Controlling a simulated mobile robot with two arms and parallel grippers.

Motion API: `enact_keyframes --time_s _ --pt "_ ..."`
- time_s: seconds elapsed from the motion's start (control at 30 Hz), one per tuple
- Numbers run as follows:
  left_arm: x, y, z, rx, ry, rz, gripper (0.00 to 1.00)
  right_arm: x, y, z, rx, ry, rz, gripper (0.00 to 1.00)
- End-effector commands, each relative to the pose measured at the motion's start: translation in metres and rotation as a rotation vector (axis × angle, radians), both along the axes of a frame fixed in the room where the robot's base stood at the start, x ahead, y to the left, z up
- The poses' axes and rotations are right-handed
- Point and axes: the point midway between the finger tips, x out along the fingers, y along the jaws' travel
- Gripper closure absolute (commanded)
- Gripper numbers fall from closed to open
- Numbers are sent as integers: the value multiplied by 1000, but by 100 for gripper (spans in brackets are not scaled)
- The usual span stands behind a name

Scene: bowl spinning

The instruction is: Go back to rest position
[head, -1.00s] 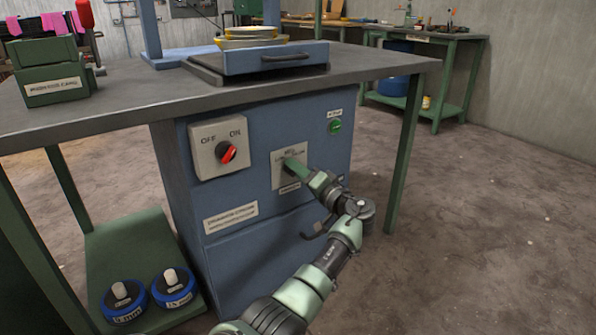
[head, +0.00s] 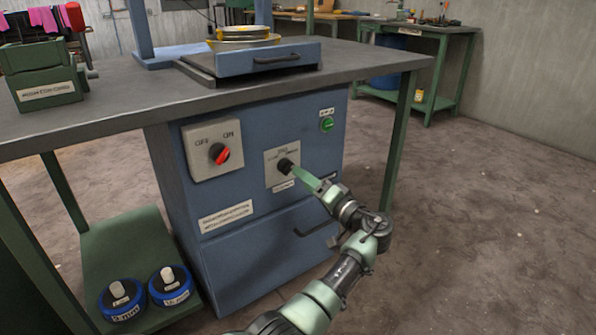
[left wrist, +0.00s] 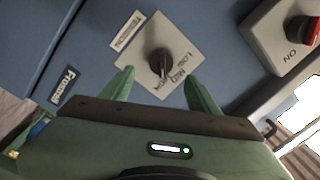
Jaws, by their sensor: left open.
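My left gripper (head: 308,175) is in front of the blue cabinet, just right of and below a black knob (head: 285,166) on a light square plate. In the left wrist view the gripper (left wrist: 161,88) has its two green fingers apart with nothing between them. The knob (left wrist: 160,62) shows beyond the fingertips, clear of them, on its plate with speed labels. My right gripper is in neither view.
The blue cabinet (head: 235,250) also carries a red OFF/ON switch (head: 219,154) and a green button (head: 327,125). A drawer handle (head: 318,228) sticks out below. Open floor (head: 490,220) lies to the right.

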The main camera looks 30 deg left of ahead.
Motion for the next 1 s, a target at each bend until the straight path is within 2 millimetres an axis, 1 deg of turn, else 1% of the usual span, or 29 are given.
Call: enact_keyframes --time_s 0.03,0.13,0.63,0.77,0.87,0.9,0.97,1.0 --pt "-1 -5 1 -1 -1 -1 40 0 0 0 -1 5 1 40" --pt "-3 -10 0 -1 -1 -1 40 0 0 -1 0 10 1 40" --pt "-3 -10 -1 -1 0 -2 40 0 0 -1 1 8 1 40" --pt "5 -15 -12 -31 10 -83 40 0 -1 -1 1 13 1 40" --pt "20 -33 -30 -96 18 -265 40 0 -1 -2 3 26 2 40" --pt "26 -46 -38 -129 15 -366 40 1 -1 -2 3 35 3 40" --pt "33 -73 -46 -180 -4 -539 40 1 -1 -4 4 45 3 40" --pt "35 -94 -48 -211 -28 -658 40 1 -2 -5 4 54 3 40"
